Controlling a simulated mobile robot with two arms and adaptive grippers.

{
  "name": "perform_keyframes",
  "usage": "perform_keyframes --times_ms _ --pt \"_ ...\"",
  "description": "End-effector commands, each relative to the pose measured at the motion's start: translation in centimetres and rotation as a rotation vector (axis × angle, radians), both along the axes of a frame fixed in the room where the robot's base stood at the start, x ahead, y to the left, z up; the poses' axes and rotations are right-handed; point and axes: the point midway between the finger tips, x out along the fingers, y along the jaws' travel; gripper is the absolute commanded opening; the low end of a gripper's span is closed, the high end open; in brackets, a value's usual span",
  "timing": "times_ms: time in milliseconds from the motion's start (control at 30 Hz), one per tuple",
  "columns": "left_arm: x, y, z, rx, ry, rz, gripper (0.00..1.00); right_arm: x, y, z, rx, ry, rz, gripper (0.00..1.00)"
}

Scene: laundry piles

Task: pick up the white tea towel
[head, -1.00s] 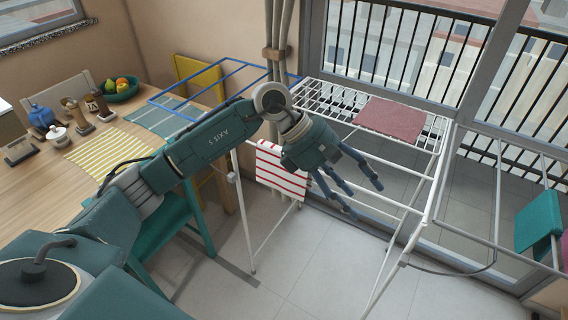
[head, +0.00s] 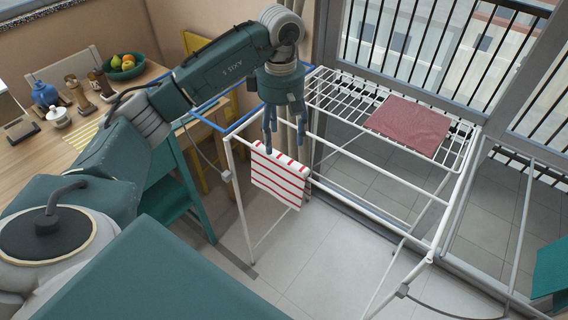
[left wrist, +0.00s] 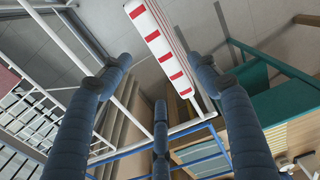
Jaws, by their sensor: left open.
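The white tea towel (head: 279,177) with red stripes hangs over a bar of the white drying rack, at the rack's near left part. In the left wrist view the towel (left wrist: 160,42) shows at the top, edge-on, between the finger ends. My left gripper (head: 285,140) is open, its blue fingers pointing down just above the towel's upper edge. Nothing is between the fingers in the head view, and I cannot tell whether any finger touches the cloth. My right gripper is out of view.
The drying rack (head: 440,215) has white bars and a blue-barred wing on the left. A dark red cloth (head: 409,125) lies on its slatted top. A wooden table (head: 25,165) with jars and a fruit bowl (head: 125,66) stands left. Floor below is clear.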

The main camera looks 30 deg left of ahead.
Motion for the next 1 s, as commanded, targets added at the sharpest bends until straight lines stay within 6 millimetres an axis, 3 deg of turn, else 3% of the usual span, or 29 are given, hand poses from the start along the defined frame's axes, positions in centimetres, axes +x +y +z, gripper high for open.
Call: perform_keyframes --times_ms 100,267,367,500,633,900,933,1000 --pt "-0.1 0.0 -1.7 -0.001 0.003 0.0 0.61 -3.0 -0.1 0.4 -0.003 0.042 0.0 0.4" --pt "0.0 -0.1 -2.9 -0.001 0.0 0.0 0.61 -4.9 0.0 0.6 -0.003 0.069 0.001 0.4" --pt "-0.2 -0.2 -3.7 -0.002 0.003 -0.001 0.61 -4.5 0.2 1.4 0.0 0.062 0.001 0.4" --pt "-0.5 -0.5 -5.9 -0.003 0.005 0.0 0.61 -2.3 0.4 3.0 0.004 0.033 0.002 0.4" --pt "-0.4 -0.4 -7.5 -0.002 0.001 0.0 0.61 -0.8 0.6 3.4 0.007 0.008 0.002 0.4" --pt "-0.3 -0.4 -8.1 -0.001 -0.002 0.0 0.61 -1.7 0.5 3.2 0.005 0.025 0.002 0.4" --pt "-0.3 -0.4 -8.1 -0.001 -0.002 0.0 0.59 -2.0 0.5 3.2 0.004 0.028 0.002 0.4" --pt "-0.3 -0.4 -8.1 -0.001 -0.002 -0.001 0.46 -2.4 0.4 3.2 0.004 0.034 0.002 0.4"
